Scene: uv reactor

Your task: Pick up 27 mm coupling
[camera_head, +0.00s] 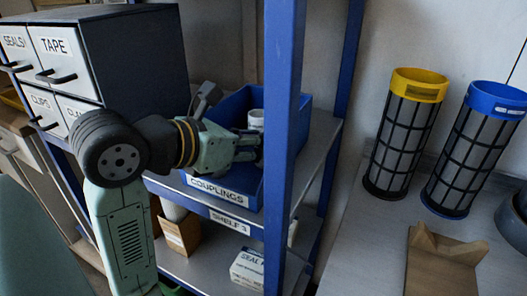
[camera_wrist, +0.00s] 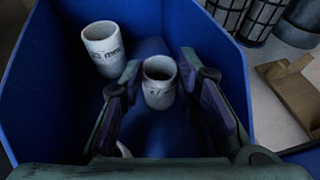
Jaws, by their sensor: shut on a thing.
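My gripper (camera_wrist: 160,70) is inside the blue bin with its two fingers shut on a short white coupling (camera_wrist: 158,92). The coupling stands upright with its open end up; its marking is too small to read. A second, larger white coupling (camera_wrist: 102,48) with "mm" printed on it stands to the left in the bin, apart from the fingers. A pale edge (camera_wrist: 124,150), perhaps another coupling, shows at the left finger's base. In the head view my gripper (camera_head: 250,146) reaches into the bin labelled COUPLINGS (camera_head: 222,194), partly hidden by a blue post.
The blue shelf post (camera_head: 281,120) stands close in front of the gripper. A drawer cabinet (camera_head: 130,55) stands to the left. On the right bench are a yellow-topped filter (camera_head: 407,130), a blue-topped filter (camera_head: 474,150) and a brown holder (camera_head: 440,265).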

